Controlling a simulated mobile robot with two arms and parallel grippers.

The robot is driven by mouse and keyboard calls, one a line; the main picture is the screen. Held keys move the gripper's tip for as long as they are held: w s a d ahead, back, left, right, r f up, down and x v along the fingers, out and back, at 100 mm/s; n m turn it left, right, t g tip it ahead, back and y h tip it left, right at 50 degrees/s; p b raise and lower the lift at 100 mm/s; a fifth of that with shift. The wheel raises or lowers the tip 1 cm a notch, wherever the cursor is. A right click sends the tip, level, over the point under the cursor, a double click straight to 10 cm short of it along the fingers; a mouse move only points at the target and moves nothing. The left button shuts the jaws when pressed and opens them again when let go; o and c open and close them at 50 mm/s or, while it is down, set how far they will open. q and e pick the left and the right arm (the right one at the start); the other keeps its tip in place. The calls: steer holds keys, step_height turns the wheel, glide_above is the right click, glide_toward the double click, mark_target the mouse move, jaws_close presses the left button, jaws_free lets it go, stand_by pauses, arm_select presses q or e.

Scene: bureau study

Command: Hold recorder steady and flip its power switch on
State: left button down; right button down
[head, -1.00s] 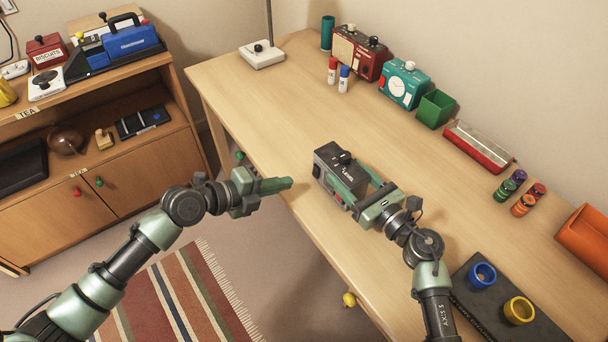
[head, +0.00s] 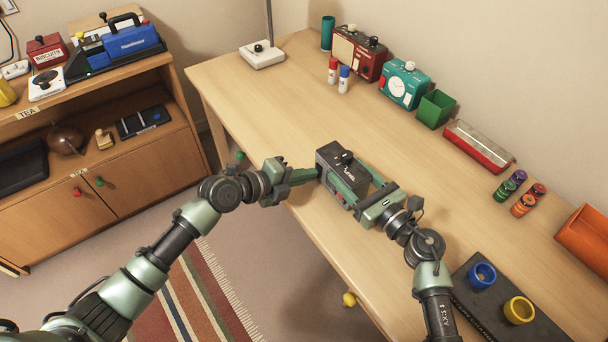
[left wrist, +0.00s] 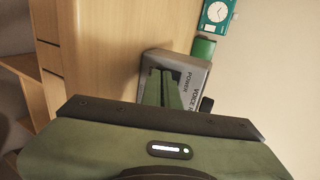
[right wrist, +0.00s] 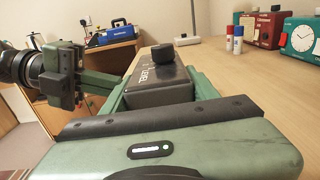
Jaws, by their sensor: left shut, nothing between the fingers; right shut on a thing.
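The recorder (head: 339,161) is a dark grey box with a black knob and a "LEVEL" label on top, standing near the desk's front edge. My right gripper (head: 357,187) is shut on the recorder, one finger along each side. In the right wrist view the recorder (right wrist: 157,86) sits between the fingers. My left gripper (head: 316,173) is shut and empty, its tips at the recorder's left face. In the left wrist view the recorder's grey face (left wrist: 196,72) reads "POWER" and "VOICE". The shut fingers cover part of that face, hiding the switch; I cannot tell whether they touch.
The wooden desk (head: 270,105) is clear behind the recorder. A red radio (head: 358,52), teal clock (head: 404,86), green bin (head: 436,108) and red tray (head: 479,145) line the wall. A dark board (head: 490,300) with blue and yellow rings lies at front right.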

arm_select(q)
steer(key=shift+f, duration=0.25)
steer(key=shift+d+f, duration=0.1)
steer(key=shift+f, duration=0.05)
stand_by(1.0)
steer(key=shift+d+r, duration=0.15)
steer(key=shift+r, duration=0.95)
steer(key=shift+w, duration=0.1)
steer(key=shift+r, duration=0.1)
steer(key=s+a, duration=0.2)
steer(key=a, duration=0.1)
steer(key=shift+s+a+f, duration=0.2)
steer(key=shift+s+a, duration=0.05)
steer(key=shift+s, duration=0.05)
steer(key=v, duration=1)
